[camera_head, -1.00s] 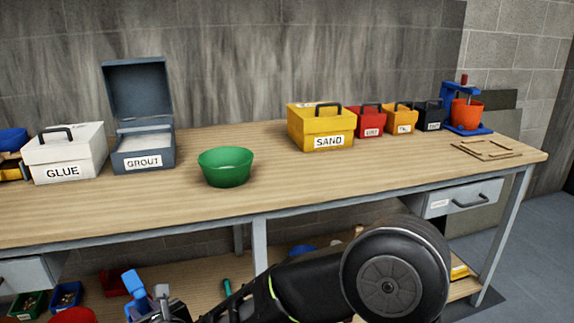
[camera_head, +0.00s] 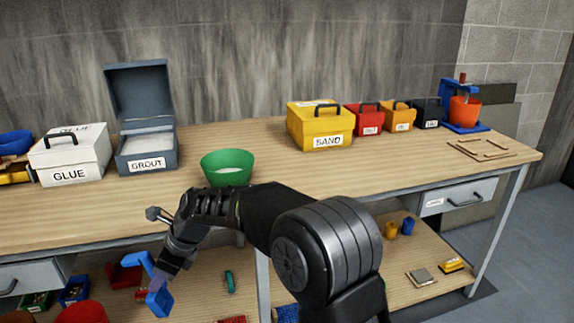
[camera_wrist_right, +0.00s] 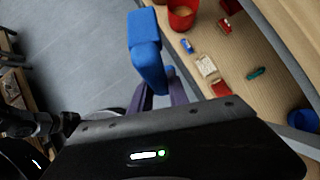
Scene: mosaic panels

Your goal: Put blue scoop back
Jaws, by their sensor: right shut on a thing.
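The blue scoop (camera_head: 159,298) is in my right gripper (camera_head: 163,270), low in front of the workbench at the left. The right wrist view shows the scoop (camera_wrist_right: 146,48) between the purple-grey fingers, which are shut on it. The open grey GROUT box (camera_head: 146,153) stands on the bench top with its lid up and pale powder inside. The green bowl (camera_head: 227,160) is on the bench to its right, with a pale patch in it. My left gripper does not show.
The white GLUE box (camera_head: 70,160) is left of GROUT. The yellow SAND box (camera_head: 320,127) and several smaller boxes stand farther right. The lower shelf (camera_head: 410,250) holds bins and small parts. A red bucket (camera_wrist_right: 182,16) is near the scoop.

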